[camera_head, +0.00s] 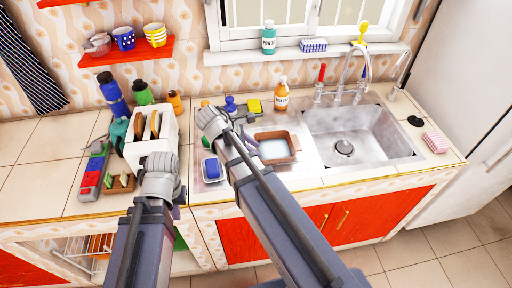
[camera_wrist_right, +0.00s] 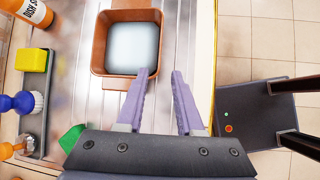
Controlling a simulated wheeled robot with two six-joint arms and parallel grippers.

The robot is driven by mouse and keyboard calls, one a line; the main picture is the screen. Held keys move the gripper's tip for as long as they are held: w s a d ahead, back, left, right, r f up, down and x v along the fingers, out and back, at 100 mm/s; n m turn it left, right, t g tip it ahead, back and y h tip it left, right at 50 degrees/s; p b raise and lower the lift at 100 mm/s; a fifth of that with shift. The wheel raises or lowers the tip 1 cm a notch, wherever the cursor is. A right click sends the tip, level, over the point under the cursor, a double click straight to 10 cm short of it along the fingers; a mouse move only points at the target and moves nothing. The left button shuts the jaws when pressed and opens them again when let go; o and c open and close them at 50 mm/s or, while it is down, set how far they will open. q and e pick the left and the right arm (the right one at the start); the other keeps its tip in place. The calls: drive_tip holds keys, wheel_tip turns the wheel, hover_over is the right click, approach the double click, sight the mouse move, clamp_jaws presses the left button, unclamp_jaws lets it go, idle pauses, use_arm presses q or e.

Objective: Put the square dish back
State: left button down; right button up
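The square dish is brown with a pale inside. It sits on the metal draining board left of the sink in the head view (camera_head: 294,146), and at the top of the right wrist view (camera_wrist_right: 98,45). My right gripper (camera_wrist_right: 160,73) has its two purple fingers apart with nothing held between them. Its fingertips are at the dish's near corner, one overlapping the rim in the picture; I cannot tell if they touch. In the head view the right gripper (camera_head: 250,142) is partly hidden by its arm. My left gripper (camera_head: 178,200) is mostly hidden behind its own wrist.
The sink (camera_head: 362,140) is right of the dish. An orange soap bottle (camera_head: 281,96) and a yellow sponge (camera_head: 254,106) stand behind it. A blue item in a small tray (camera_head: 212,169) lies at the left.

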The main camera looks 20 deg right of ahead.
drive_tip(key=s+a+f+m+y, duration=0.2)
drive_tip(key=s+a+m, duration=0.3)
drive_tip(key=a, duration=0.4)
drive_tip(key=s+a+f+m+y, duration=0.2)
drive_tip(key=s+a+m+y, duration=0.2)
drive_tip(key=a, duration=0.4)
drive_tip(key=s+m, duration=0.1)
drive_tip(key=s, duration=0.1)
drive_tip(key=shift+s+a+m, duration=0.35)
drive_tip(key=shift+a+m, duration=0.05)
drive_tip(key=shift+d+f, duration=0.1)
